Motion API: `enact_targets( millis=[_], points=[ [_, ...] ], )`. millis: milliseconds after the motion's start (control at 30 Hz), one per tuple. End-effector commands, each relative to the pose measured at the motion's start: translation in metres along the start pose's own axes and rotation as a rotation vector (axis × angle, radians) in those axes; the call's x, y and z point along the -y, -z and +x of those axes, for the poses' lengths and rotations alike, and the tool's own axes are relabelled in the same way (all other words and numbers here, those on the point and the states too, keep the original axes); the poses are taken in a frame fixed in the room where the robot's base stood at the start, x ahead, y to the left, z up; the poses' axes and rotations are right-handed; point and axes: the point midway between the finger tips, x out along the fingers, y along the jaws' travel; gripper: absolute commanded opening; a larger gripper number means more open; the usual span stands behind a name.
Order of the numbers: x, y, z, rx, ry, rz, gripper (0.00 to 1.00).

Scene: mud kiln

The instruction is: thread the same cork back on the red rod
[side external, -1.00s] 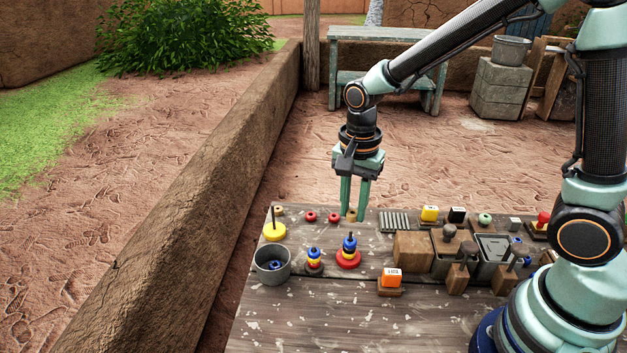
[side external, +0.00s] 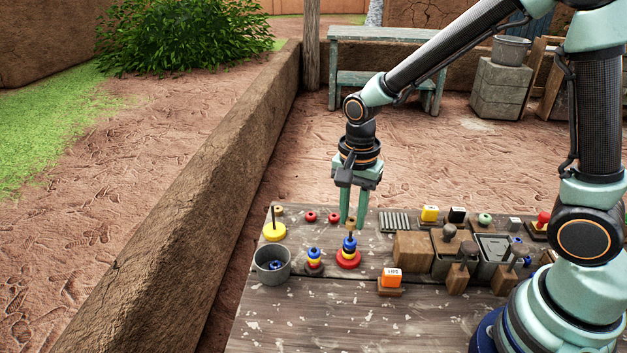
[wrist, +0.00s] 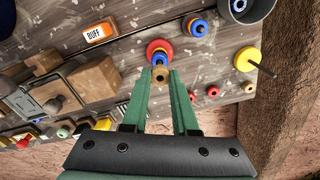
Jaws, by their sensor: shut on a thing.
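The cork (side external: 351,223) is a small tan ring held between the fingertips of my gripper (side external: 353,219). It also shows in the wrist view (wrist: 160,75), with the green fingers shut on its sides. The red rod's stack has a wide red base (side external: 348,263) with yellow and blue rings (side external: 350,244) on it. The cork appears just above the top of this stack in the side view. In the wrist view it overlaps the near edge of the stack (wrist: 152,48). The rod's tip is hidden, so I cannot tell whether the cork is around it.
A smaller ring stack (side external: 314,257) and a grey cup (side external: 271,268) stand left. A yellow base with a dark rod (side external: 274,232) is at the back left. Loose red rings (side external: 311,216) lie behind. An orange block (side external: 391,277) and wooden boxes (side external: 413,249) stand right.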

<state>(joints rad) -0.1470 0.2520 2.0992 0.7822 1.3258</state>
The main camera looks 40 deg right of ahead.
Motion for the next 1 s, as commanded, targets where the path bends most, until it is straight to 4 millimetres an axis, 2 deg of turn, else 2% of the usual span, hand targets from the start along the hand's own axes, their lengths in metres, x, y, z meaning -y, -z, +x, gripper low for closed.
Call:
enact_targets(
  millis=[1000],
  points=[
    [0.000, 0.000, 0.011, 0.000, 0.000, 0.000, 0.00]
  ],
)
